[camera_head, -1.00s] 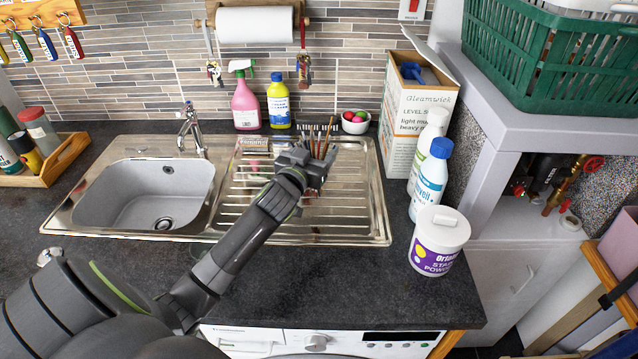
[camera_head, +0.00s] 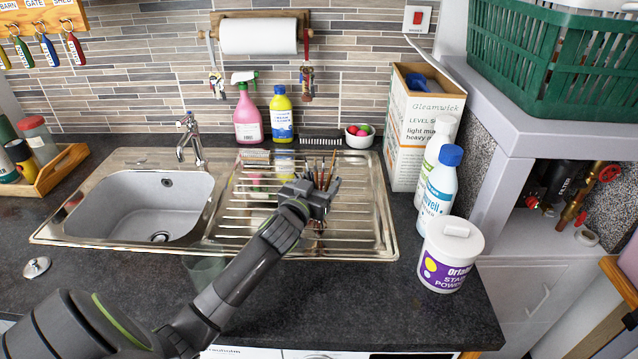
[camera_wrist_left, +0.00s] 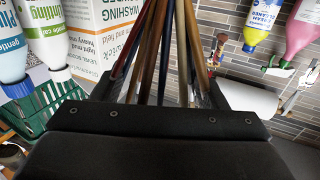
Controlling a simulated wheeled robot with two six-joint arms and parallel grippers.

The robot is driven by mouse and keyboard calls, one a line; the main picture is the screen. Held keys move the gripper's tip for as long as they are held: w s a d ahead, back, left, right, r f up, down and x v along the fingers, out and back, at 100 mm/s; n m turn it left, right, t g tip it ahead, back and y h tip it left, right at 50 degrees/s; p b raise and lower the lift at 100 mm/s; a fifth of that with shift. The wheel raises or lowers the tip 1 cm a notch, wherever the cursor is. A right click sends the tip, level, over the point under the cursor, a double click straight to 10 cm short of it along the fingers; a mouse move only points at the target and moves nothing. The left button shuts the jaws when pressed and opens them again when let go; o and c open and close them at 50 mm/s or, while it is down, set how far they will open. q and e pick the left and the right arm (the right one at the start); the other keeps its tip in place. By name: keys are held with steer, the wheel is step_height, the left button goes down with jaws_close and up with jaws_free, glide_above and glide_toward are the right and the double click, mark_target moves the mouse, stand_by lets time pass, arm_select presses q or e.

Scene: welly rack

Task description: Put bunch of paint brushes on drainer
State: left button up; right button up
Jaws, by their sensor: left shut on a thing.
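The bunch of paint brushes (camera_head: 322,167) stands up from the jaws of my left gripper (camera_head: 322,187) in the head view. In the left wrist view the brush handles (camera_wrist_left: 165,50) rise between the fingers, and the gripper (camera_wrist_left: 160,95) is shut on them. The steel drainer (camera_head: 352,215), with its ridged surface, lies right of the sink bowl. Whether the lower ends of the brushes touch the drainer is hidden by the gripper. My right gripper is not in view.
The sink bowl (camera_head: 140,205) and tap (camera_head: 188,140) are left of the drainer. A pink spray bottle (camera_head: 247,120), yellow bottle (camera_head: 281,118), brush (camera_head: 320,139) and small bowl (camera_head: 359,137) stand behind it. A white tub (camera_head: 450,255) and blue-capped bottle (camera_head: 438,185) stand to the right.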

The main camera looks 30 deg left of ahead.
arm_select(q)
steer(key=shift+f, duration=0.15)
steer(key=o, duration=1.3)
steer(key=shift+o, duration=0.2)
steer(key=shift+r, duration=0.25)
steer(key=s+d+b, duration=0.1)
steer(key=s+b, duration=0.1)
steer(key=s, duration=1)
steer(key=shift+d, duration=0.4)
steer(key=shift+w, duration=0.1)
